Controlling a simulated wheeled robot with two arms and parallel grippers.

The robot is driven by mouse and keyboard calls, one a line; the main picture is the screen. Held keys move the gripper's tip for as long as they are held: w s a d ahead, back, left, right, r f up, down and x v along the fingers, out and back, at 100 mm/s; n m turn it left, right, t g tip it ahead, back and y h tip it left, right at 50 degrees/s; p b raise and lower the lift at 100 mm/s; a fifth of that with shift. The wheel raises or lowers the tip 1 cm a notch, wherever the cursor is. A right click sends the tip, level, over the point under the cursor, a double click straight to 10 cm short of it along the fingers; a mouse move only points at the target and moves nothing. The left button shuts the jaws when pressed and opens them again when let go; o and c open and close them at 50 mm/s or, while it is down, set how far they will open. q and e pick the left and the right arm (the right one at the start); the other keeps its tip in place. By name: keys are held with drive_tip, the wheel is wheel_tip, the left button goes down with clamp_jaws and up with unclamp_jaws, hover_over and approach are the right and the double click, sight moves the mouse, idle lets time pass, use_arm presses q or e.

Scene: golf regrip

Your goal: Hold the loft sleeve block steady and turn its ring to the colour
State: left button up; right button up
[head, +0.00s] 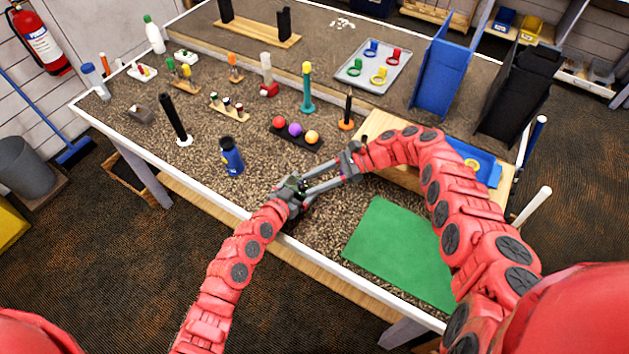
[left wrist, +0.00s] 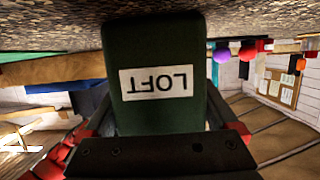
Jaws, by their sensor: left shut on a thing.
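The loft sleeve block is a dark green block (left wrist: 155,55) with a white label reading LOFT, upside down in the left wrist view. In the head view only a small dark green part of it (head: 293,183) shows, near the table's front edge. My left gripper (head: 296,187) is shut on the block. My right gripper (head: 308,186) reaches in from the right with its two grey fingers at the block. Whether those fingers grip the ring is too small to tell. The ring and its colour marks cannot be made out.
A green mat (head: 400,250) lies to the right on the gravelly tabletop. A dark blue can (head: 231,157) stands left of the grippers. A rack with red, purple and orange balls (head: 296,131) is behind them. A wooden board with a blue tray (head: 476,160) is at the right.

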drive_tip(key=shift+w, duration=0.1)
drive_tip(key=s+v, duration=0.1)
drive_tip(key=v, duration=0.6)
drive_tip(key=shift+w+d+r, duration=0.2)
drive_tip(key=shift+w, duration=0.2)
drive_tip(key=s+d+f+m+t+y, duration=0.35)
drive_tip(key=s+m+t, duration=0.2)
drive_tip(key=t, duration=0.25)
drive_tip(key=x, duration=1.2)
drive_tip(key=shift+s+a+f, duration=0.15)
drive_tip(key=shift+a+f, duration=0.05)
drive_tip(key=shift+a, duration=0.1)
